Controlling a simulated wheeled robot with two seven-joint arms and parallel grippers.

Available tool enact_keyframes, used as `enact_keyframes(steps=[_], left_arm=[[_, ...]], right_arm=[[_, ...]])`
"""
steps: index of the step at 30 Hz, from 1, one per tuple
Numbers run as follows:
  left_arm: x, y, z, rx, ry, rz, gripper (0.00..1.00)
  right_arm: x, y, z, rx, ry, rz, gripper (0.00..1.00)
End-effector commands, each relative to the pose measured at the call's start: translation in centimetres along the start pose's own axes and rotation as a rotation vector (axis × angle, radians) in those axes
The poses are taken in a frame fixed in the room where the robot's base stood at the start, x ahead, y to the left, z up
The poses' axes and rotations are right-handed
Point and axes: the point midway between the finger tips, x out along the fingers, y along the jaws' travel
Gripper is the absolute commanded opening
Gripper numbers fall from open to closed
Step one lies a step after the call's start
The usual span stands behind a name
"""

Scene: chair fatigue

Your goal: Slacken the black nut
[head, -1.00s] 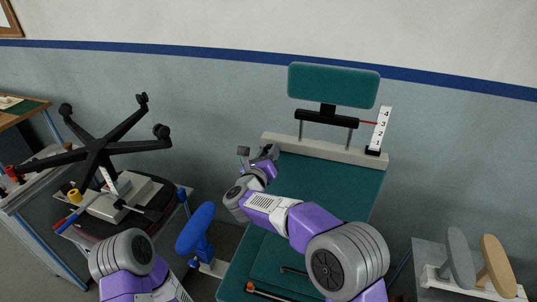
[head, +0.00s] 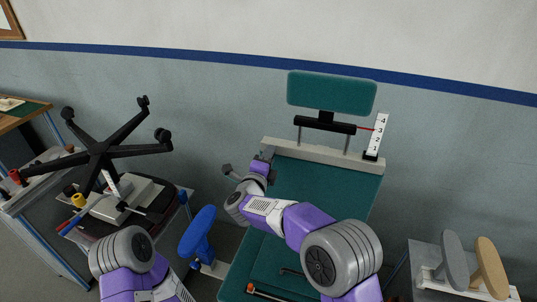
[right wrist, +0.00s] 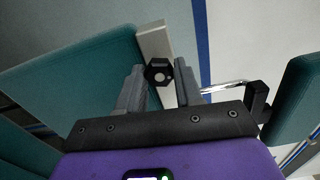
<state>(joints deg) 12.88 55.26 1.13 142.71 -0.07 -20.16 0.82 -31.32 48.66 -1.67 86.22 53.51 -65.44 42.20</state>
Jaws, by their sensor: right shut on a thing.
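The black nut (right wrist: 158,73) is a dark six-sided piece with a pale round centre, seen in the right wrist view beside the pale beam (right wrist: 152,38). My right gripper (right wrist: 160,74) has its two grey fingers on either side of the nut and is shut on it. In the head view my right gripper (head: 266,155) is at the left end of the pale beam (head: 345,154), along the back edge of the green seat. The nut itself is hidden there. My left arm shows at the lower left, but its gripper is out of view.
A green backrest (head: 332,93) stands above the beam on two posts, with a numbered white scale (head: 379,134) at its right. A blue pad (head: 198,231) stands left of the seat (head: 325,182). An upturned chair base (head: 98,149) is farther left; grey and tan pads stand at right.

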Motion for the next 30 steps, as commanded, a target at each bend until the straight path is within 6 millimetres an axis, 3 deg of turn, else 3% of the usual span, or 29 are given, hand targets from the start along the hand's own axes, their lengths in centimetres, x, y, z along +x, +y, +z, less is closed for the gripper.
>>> enact_keyframes(steps=[30], left_arm=[[-6.7,2.5,0.3,0.0,0.0,0.0,0.43]], right_arm=[[0.0,-0.3,0.1,-0.966,0.001,0.003,0.05]])
